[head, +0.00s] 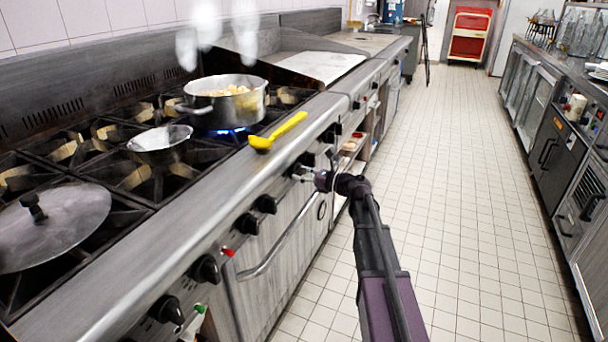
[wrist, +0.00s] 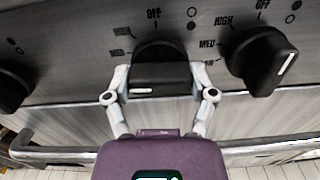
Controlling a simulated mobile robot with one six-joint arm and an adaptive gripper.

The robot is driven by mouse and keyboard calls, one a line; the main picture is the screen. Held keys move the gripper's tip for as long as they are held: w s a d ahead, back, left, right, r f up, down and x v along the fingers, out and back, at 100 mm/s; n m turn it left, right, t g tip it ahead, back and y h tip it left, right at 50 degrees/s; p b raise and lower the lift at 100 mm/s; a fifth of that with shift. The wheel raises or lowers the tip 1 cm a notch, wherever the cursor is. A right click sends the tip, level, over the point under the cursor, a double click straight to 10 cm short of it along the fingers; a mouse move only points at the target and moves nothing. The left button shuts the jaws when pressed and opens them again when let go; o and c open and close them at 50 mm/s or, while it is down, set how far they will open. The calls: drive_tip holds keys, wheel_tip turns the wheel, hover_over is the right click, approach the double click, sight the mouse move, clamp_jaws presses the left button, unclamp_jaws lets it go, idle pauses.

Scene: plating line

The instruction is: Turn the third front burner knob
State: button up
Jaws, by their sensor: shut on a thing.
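My gripper (wrist: 160,92) is shut on a black burner knob (wrist: 160,70) in the wrist view, with a pale finger on each side. The knob's white mark shows low on its front face, below the OFF label on the panel. In the head view my gripper (head: 302,174) is at the stove's front panel, and the held knob is too small and covered to make out. I cannot tell from the pictures which number in the row it is. Another black knob (wrist: 265,60) is close on the right, and part of one (wrist: 12,92) shows at the left edge.
A steel pot with food (head: 205,105) stands over a blue flame. A small pan (head: 160,142) and a lid (head: 55,225) rest on the burners. A yellow spoon (head: 280,131) lies on the front ledge. An oven handle (head: 275,253) juts out below the knobs. The tiled aisle (head: 450,180) is clear.

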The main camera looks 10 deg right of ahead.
drive_tip(key=shift+a+n, duration=0.2)
drive_tip(key=shift+n, duration=2.8)
drive_tip(key=o, duration=1)
drive_tip(key=shift+o, duration=0.2)
drive_tip(key=shift+d, duration=0.1)
drive_tip(key=shift+d, duration=0.1)
drive_tip(key=shift+s+d, duration=0.2)
drive_tip(key=v, duration=1.1)
drive_tip(key=shift+s, duration=0.1)
